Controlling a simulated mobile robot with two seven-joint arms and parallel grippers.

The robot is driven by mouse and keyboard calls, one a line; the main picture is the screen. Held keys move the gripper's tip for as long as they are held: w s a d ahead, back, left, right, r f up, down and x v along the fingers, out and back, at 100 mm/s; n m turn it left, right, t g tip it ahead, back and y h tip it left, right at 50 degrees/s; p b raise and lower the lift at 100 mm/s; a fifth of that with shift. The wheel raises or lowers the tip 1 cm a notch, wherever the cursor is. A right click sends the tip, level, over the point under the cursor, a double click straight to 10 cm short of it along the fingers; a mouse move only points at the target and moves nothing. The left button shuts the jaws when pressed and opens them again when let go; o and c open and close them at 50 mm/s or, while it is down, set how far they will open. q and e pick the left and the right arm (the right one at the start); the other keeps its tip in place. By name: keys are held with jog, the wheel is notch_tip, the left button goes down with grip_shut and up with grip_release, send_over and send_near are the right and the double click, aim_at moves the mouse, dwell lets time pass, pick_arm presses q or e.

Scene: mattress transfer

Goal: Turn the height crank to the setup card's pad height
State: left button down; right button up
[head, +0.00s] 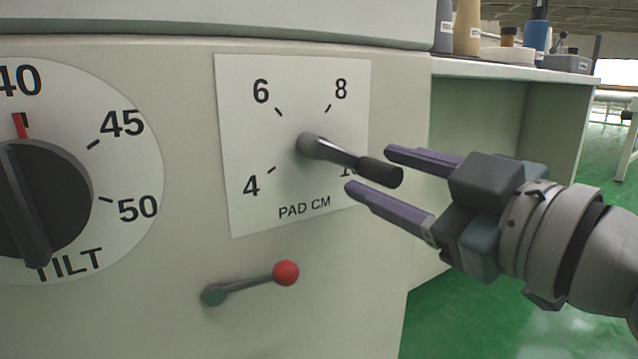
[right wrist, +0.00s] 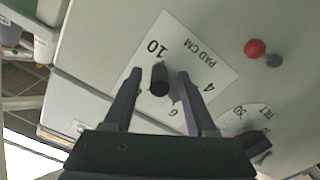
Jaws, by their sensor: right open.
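The height crank (head: 335,154) sticks out from the white PAD CM dial plate (head: 235,110), marked 4, 6, 8 and a partly covered 10. Its grey arm slants from the hub to the lower right in the head view, and its black grip (head: 383,173) hides part of the 10. My right gripper (head: 369,169) is open, with its purple fingers on either side of the grip. In the right wrist view the grip (right wrist: 160,80) shows end-on between the open fingers, with gaps at both sides. The setup card is not seen. My left gripper is not in view.
The black TILT knob (head: 40,200) is at the left, its red mark near 40. A small lever with a red ball (head: 286,272) sits below the dial plate. A bench (head: 520,72) with bottles stands at the back right, above green floor (head: 480,315).

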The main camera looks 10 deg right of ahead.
jog(key=shift+w+a, duration=0.2)
jog(key=shift+w, duration=0.25)
grip_shut()
dwell(0.3)
